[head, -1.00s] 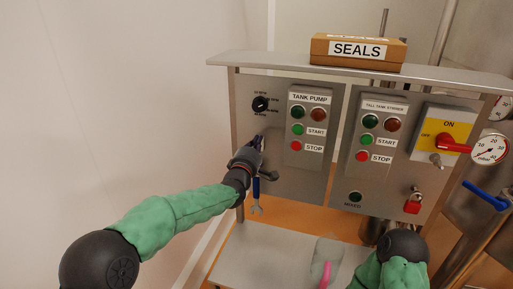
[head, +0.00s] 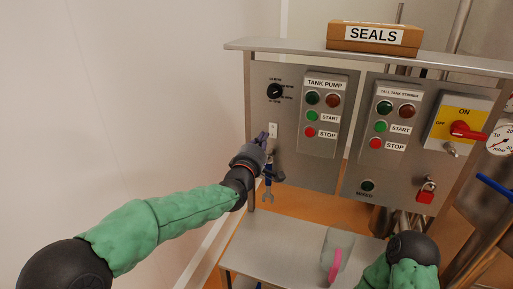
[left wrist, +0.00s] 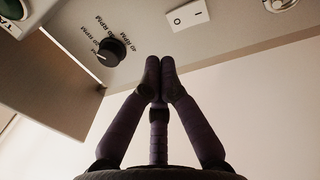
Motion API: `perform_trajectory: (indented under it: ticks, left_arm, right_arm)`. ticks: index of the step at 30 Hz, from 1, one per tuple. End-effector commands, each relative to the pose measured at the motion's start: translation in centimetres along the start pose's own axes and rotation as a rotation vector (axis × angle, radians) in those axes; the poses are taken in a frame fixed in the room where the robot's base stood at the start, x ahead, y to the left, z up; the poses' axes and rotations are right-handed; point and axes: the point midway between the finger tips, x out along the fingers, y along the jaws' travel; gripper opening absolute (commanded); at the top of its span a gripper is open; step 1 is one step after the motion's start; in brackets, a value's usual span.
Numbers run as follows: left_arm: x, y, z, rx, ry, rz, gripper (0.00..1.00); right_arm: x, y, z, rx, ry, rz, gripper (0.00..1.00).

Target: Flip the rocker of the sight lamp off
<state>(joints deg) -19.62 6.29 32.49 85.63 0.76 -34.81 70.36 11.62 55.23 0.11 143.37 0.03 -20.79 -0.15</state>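The white rocker (head: 273,130) sits on the steel panel below the black knob, left of the TANK PUMP box. In the left wrist view the rocker (left wrist: 188,15) shows near the top with its O and I marks; which side is pressed in I cannot tell. My left gripper (head: 263,137) is just below and left of the rocker in the head view. In the left wrist view its purple fingers (left wrist: 160,64) meet at the tips with nothing between them, apart from the rocker. My right gripper is not seen; only part of my right arm shows at lower right.
A black speed knob (head: 274,91) is above the rocker. The TANK PUMP box (head: 323,115) stands out to its right. A clear container with a pink part (head: 335,262) is on the lower steel shelf (head: 260,248).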

Motion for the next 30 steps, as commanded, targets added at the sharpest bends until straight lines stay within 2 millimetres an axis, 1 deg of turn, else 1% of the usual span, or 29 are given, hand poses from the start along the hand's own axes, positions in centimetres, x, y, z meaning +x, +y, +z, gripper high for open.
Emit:
perform_trajectory:
  ticks: [1,6,12,17,30]
  left_arm:
    - [-0.8,0.3,0.0,0.0,0.0,0.002,0.0]
    - [-3.1,0.9,0.0,0.0,0.0,0.002,0.0]
    - [-4.6,1.2,0.0,0.0,-0.001,0.001,0.0]
    - [-4.9,1.3,0.0,0.0,0.0,0.001,0.0]
    - [-4.9,1.3,0.0,0.0,0.0,0.001,0.0]
  right_arm:
    - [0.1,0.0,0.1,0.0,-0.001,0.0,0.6]
    - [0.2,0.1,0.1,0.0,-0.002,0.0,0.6]
    - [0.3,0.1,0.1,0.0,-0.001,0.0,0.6]
    - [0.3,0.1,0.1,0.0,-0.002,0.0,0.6]
    - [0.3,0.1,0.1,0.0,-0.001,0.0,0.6]
